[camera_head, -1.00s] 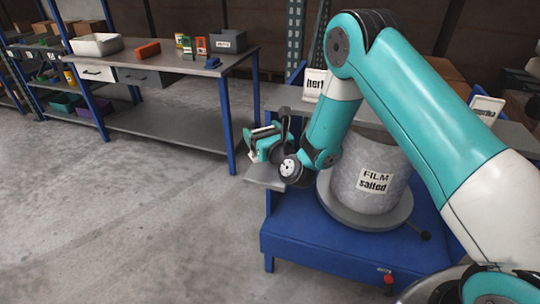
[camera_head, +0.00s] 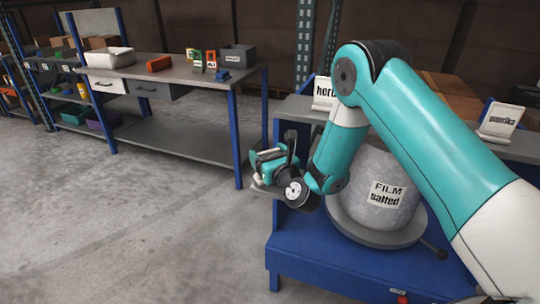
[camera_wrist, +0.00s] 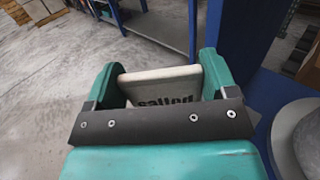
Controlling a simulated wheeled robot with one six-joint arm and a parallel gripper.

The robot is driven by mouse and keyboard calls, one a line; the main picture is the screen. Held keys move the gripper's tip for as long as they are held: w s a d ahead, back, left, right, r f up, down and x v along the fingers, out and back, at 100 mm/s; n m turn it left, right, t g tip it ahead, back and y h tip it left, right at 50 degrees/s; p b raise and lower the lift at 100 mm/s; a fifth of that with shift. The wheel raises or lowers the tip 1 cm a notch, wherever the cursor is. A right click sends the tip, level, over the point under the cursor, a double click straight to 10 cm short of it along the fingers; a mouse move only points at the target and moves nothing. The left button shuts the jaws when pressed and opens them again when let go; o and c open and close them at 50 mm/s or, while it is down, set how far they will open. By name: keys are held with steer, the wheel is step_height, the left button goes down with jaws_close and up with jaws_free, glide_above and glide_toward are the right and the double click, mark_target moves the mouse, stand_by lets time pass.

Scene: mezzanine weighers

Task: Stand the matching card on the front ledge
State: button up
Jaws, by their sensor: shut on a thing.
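My gripper (camera_head: 266,163) is shut on a pale card (camera_wrist: 160,87). In the wrist view the card lies between the two teal fingers, and its dark lettering reads "salted", partly cut off by the gripper body. In the head view the card shows only as a thin light edge. A film roll (camera_head: 375,165) with a label reading "FILM salted" stands on a round grey turntable. A small grey ledge (camera_head: 260,186) juts from the blue machine just below my gripper. I cannot tell whether the card touches it.
A card reading "herb" (camera_head: 323,92), partly hidden by my arm, and a "paprika" card (camera_head: 499,121) stand on the shelf behind the roll. A workbench (camera_head: 190,76) with a white bin, a grey bin and small items stands back left. The floor (camera_head: 120,225) at left is clear.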

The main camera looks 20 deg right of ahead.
steer(key=o, duration=0.8)
steer(key=shift+f, duration=0.1)
steer(key=shift+o, duration=0.2)
